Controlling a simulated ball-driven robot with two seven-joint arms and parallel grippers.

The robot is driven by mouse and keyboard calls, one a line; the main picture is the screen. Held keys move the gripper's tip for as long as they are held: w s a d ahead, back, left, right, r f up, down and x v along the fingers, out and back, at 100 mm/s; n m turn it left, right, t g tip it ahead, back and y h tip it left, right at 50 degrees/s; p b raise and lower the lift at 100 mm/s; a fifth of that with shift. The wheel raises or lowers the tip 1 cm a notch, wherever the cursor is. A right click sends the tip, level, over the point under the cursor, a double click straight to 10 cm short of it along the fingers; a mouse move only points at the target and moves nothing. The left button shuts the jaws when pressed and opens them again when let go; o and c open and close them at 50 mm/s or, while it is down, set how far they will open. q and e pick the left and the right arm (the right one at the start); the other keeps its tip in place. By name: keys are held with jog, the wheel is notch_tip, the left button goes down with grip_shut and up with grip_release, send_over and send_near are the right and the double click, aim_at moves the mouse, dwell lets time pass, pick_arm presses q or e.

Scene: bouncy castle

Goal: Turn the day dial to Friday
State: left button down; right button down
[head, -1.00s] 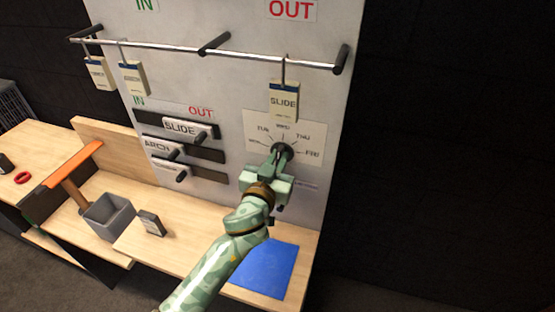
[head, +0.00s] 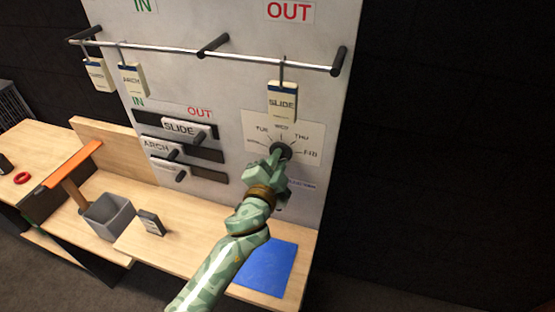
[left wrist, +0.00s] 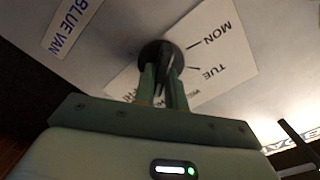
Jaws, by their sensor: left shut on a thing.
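My right gripper is out of view.
Slide handles (head: 183,130) sit left of the dial. A rail (head: 150,47) above carries hanging tags, one reading SLIDE (head: 282,103). Below, the wooden bench (head: 190,225) bears a grey bin (head: 108,216), a small dark block (head: 152,223) and a blue mat (head: 265,268).

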pick_arm(q)
jog(key=m, duration=0.5)
jog(key=shift+f, duration=0.15)
jog(key=shift+m, duration=0.3)
dwell(0.3)
jog(key=c, duration=1.4)
grip_release()
jog(key=shift+c, duration=0.2)
jog(key=shift+s, duration=0.1)
jog(key=v, duration=1.6)
jog(key=shift+s, duration=0.1)
